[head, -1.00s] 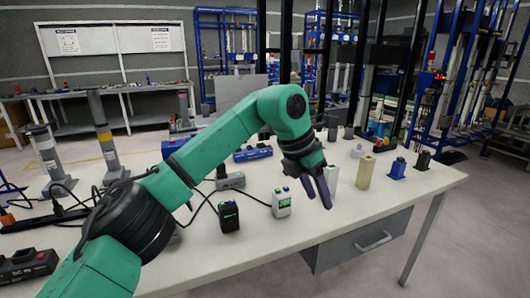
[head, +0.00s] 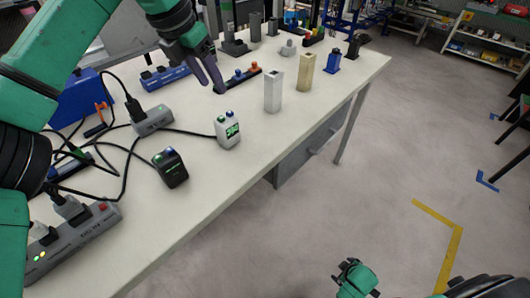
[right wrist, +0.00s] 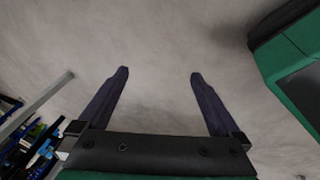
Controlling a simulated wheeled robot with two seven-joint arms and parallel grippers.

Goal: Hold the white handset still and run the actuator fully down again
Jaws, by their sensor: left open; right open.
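A white column (head: 273,91) and a tan column (head: 305,72) stand to the handset's right; I cannot tell which thing is the actuator. My right gripper (right wrist: 160,74) is open and empty over bare floor in the right wrist view. In the head view only part of my right arm shows, low at the right.
A black handset (head: 170,168) stands left of the white one. Cables run to a grey box (head: 153,120) and a power strip (head: 73,243). A blue device (head: 166,77) and a blue post (head: 333,62) also stand on the bench (head: 200,205). The bench front is mostly clear.

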